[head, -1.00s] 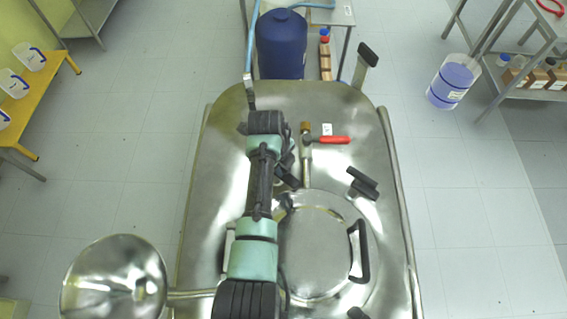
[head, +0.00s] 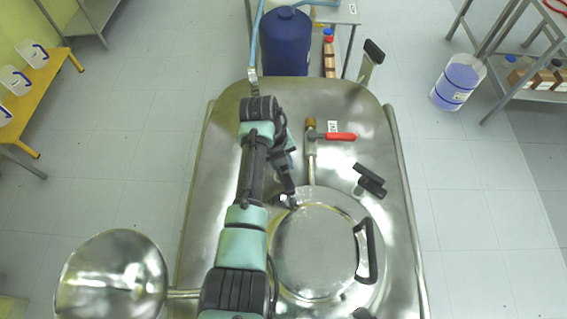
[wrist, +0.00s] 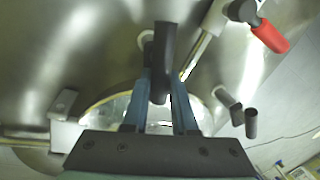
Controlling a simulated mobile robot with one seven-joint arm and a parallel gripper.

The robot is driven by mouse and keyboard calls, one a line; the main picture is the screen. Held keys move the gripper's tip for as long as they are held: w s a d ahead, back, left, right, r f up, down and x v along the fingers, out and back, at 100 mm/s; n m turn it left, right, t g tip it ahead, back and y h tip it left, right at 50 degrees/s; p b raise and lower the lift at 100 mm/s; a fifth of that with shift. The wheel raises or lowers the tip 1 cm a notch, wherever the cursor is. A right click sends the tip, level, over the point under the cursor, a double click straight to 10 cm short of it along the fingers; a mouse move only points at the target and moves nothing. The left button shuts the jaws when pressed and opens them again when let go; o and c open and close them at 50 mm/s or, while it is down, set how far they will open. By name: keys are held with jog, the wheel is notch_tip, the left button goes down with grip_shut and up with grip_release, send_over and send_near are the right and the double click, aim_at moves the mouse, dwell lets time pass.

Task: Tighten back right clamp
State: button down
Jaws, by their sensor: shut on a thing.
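The steel hatch (head: 312,250) lies on the vessel top with black-handled clamps around its rim. The back right clamp in the head view (head: 369,181) stands apart from my gripper; a dark clamp also shows at the right of the wrist view (wrist: 250,122). My gripper (wrist: 161,88) is at the back left rim of the hatch in the head view. In the wrist view its two blue fingers are shut on a black clamp handle (wrist: 163,45). My arm hides part of the hatch's left side.
A red-handled valve (head: 340,136) stands behind the hatch, right of my gripper. A black hatch handle (head: 364,250) rises at the right. A steel bowl-like part (head: 112,275) is at the front left. The blue drum (head: 284,42) stands beyond the vessel.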

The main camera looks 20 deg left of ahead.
dwell(0.3)
jog(key=c, duration=0.7)
grip_release()
jog(key=shift+r, duration=0.1)
notch_tip(320, 180, up, 13)
jog(key=s+a+b, duration=0.1)
jog(key=a, duration=0.1)
jog(key=shift+s+f+b, duration=0.2)
jog(key=shift+s+b, duration=0.15)
jog(key=shift+b, duration=0.05)
